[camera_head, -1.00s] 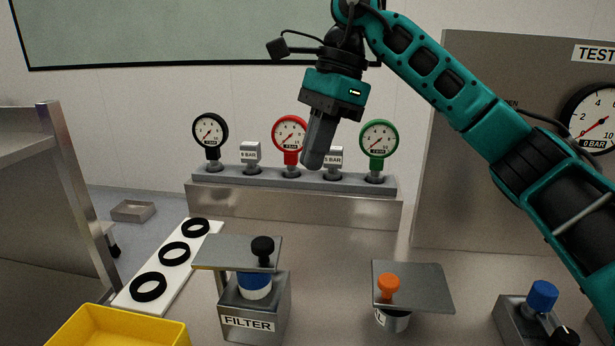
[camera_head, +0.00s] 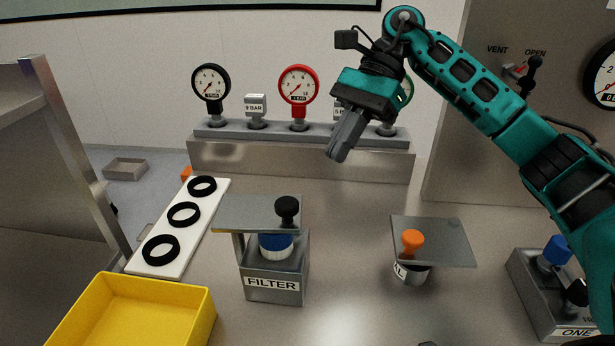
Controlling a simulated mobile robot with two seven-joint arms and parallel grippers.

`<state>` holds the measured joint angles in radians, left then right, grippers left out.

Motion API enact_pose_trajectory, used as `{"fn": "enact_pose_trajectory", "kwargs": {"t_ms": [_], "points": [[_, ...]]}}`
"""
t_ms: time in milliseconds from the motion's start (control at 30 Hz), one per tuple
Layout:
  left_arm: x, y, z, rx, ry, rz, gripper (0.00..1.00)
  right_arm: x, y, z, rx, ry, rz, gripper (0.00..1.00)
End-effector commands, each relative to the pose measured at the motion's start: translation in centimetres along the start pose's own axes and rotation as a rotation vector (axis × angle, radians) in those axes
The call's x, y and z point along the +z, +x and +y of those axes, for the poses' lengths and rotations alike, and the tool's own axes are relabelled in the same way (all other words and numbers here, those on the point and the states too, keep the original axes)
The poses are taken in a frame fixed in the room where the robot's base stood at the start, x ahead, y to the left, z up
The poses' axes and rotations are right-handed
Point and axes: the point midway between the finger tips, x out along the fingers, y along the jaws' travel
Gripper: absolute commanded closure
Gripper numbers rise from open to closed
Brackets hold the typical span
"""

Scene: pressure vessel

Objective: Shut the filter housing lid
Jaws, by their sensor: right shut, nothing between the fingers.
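The filter housing (camera_head: 272,285) is a grey metal box labelled FILTER, standing on the bench left of centre. Its flat grey lid (camera_head: 245,212) carries a black knob (camera_head: 287,210) and sits raised above the box. A gap shows between lid and box, with a white and blue cartridge (camera_head: 276,246) visible in it. My right gripper (camera_head: 338,152) is shut and empty. It points down in the air, above and to the right of the filter housing, apart from it. My left gripper is not in view.
A yellow bin (camera_head: 140,312) is at front left, near a white strip (camera_head: 163,251) with black rings. Gauges on a rack (camera_head: 320,136) stand behind. A blue-knobbed block (camera_head: 545,285) is at right.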

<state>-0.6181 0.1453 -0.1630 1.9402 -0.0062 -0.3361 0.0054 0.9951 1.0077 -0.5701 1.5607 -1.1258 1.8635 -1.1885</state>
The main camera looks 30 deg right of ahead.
Motion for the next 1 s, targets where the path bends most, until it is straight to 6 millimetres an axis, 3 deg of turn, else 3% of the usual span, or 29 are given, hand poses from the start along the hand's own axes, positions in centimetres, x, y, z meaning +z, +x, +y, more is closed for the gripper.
{"fn": "enact_pose_trajectory", "kwargs": {"t_ms": [200,400,1000], "points": [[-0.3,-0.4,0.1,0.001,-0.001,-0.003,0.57,0.4,4.4,0.1,0.004,-0.002,0.000,1.00],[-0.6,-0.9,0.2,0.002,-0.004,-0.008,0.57,2.1,6.3,0.0,0.002,-0.001,0.000,1.00],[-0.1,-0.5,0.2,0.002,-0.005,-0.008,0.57,2.7,7.6,0.2,-0.022,0.023,0.004,1.00]]}}
